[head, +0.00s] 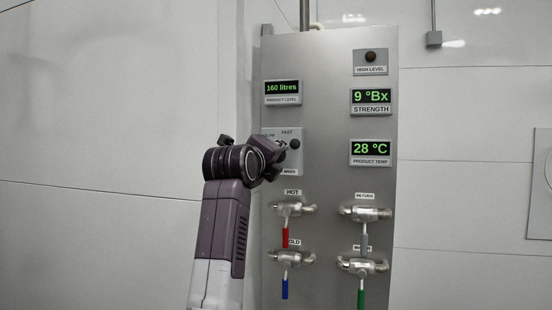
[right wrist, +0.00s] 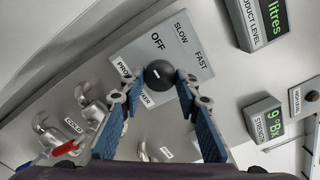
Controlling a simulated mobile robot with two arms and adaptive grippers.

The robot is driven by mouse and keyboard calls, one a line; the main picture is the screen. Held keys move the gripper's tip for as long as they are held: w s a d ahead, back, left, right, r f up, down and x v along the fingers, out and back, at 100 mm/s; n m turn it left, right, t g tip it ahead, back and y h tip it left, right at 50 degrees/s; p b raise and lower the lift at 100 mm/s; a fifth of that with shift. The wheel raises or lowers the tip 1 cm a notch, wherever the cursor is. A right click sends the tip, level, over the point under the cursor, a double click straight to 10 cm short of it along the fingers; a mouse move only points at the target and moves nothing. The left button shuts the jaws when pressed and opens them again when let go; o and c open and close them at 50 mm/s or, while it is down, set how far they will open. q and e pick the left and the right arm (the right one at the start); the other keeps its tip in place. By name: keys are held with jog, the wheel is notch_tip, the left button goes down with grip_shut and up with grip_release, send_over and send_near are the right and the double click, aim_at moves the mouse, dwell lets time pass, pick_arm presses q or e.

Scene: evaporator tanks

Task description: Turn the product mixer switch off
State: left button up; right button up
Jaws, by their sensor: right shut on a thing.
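The product mixer switch is a round black knob (right wrist: 160,73) with a short white mark, on a grey plate (right wrist: 138,51) labelled OFF, SLOW and FAST. I cannot tell for sure which label the mark points to. My right gripper (right wrist: 160,84) has its blue fingers on both sides of the knob, shut on it. In the head view my right gripper (head: 282,146) is at the mixer plate (head: 296,134) and hides much of it, including part of the labels. My left gripper is not in view.
The steel panel (head: 328,150) carries a product level display (head: 282,88), a strength display (head: 371,97) and a temperature display (head: 371,149). Below the switch, valves with red (head: 285,238), blue (head: 285,289) and green (head: 361,293) handles stick out.

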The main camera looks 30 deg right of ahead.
dwell(0.4)
jog(key=o, duration=1.1)
jog(key=shift+o, duration=0.2)
notch_tip(320, 180, up, 10)
